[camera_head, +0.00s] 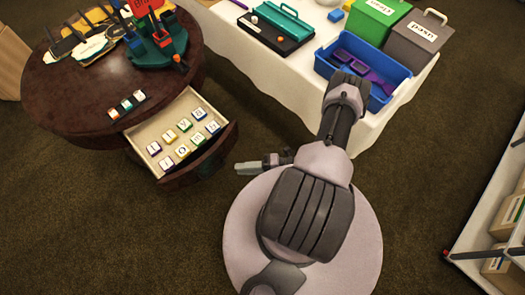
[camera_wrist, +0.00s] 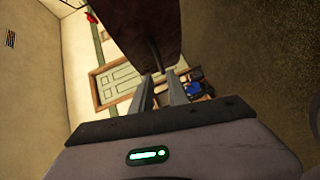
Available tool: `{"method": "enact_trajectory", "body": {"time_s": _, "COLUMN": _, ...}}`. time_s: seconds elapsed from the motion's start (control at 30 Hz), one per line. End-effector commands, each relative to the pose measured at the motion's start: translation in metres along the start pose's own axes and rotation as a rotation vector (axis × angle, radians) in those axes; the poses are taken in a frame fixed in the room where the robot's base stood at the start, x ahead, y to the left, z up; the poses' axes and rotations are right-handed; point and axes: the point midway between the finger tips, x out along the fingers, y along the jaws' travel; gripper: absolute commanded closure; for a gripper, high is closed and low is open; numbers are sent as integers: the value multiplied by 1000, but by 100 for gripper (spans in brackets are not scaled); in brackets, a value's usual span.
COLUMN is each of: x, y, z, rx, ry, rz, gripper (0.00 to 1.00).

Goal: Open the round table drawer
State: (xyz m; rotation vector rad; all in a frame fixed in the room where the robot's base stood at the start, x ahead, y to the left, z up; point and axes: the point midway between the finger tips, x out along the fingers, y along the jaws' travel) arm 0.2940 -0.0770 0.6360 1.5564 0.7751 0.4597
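The round table (camera_head: 75,108) is dark, polished wood and stands at the upper left in the head view. Its drawer (camera_head: 228,140) is pulled well out toward the lower right, showing a pale interior with two rows of letter tiles (camera_head: 182,153). My gripper (camera_head: 242,167) is just right of the drawer's curved front, with a small gap between them. In the wrist view my gripper's two fingers (camera_wrist: 160,84) stand apart with nothing held between them. A dark brown wooden surface (camera_wrist: 135,28) lies just beyond their tips.
A green and blue stand (camera_head: 157,48), cards and three small tiles (camera_head: 126,105) are on the round table. A white-clothed table (camera_head: 282,70) at the top holds a blue bin (camera_head: 388,98) and boxes. A shelf (camera_head: 490,215) is at right. Carpet is clear at lower left.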

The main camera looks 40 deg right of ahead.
Motion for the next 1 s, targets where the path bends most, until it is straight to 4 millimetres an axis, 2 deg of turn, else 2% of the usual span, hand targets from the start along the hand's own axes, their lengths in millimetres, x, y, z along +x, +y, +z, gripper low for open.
{"method": "enact_trajectory", "body": {"time_s": 0.03, "x": -16, "y": 2, "z": 1, "rx": -2, "ry": -8, "rz": -2, "gripper": 80}}
{"method": "enact_trajectory", "body": {"time_s": 0.1, "x": -35, "y": 2, "z": 1, "rx": -3, "ry": -6, "rz": -2, "gripper": 80}}
{"method": "enact_trajectory", "body": {"time_s": 0.2, "x": -55, "y": 1, "z": 1, "rx": -3, "ry": -4, "rz": -2, "gripper": 80}}
{"method": "enact_trajectory", "body": {"time_s": 0.3, "x": -66, "y": 0, "z": 0, "rx": -1, "ry": -1, "rz": -1, "gripper": 80}}
{"method": "enact_trajectory", "body": {"time_s": 0.8, "x": -70, "y": 1, "z": 1, "rx": -5, "ry": 4, "rz": -4, "gripper": 80}}
{"method": "enact_trajectory", "body": {"time_s": 0.87, "x": -73, "y": 8, "z": 5, "rx": -47, "ry": 29, "rz": -26, "gripper": 80}}
{"method": "enact_trajectory", "body": {"time_s": 0.9, "x": -77, "y": 20, "z": 11, "rx": -108, "ry": 67, "rz": -56, "gripper": 80}}
{"method": "enact_trajectory", "body": {"time_s": 0.97, "x": -82, "y": 48, "z": 24, "rx": -253, "ry": 157, "rz": -121, "gripper": 80}}
{"method": "enact_trajectory", "body": {"time_s": 1.0, "x": -83, "y": 74, "z": 32, "rx": -381, "ry": 238, "rz": -170, "gripper": 80}}
